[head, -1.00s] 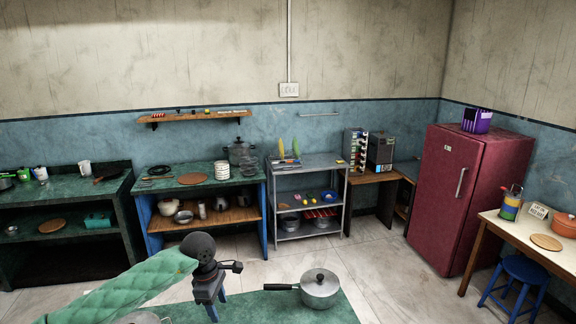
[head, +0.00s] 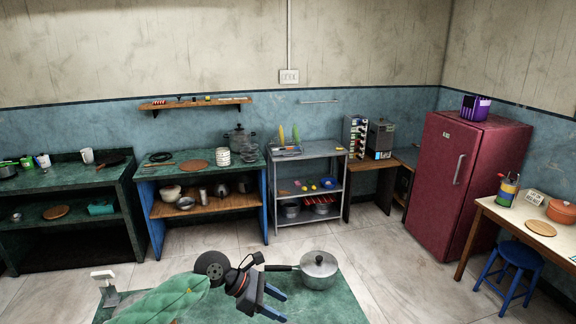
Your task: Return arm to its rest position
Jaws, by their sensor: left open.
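My left arm, in a green quilted sleeve, comes in from the bottom left of the head view. My left gripper (head: 284,306) has blue fingers, spread apart and empty, pointing right and down. It is over the green worktop (head: 348,300), below and left of the lidded steel pot (head: 320,271) in the picture. The pot's dark handle points left, towards the gripper's wrist. I cannot tell how high the fingers are above the worktop. My right gripper is not in view.
A small pale grey object (head: 104,277) stands at the worktop's left end. Beyond the worktop is open tiled floor (head: 215,245). Shelved counters, a metal rack (head: 308,152), a red fridge (head: 468,190) and a blue stool (head: 518,256) stand farther off.

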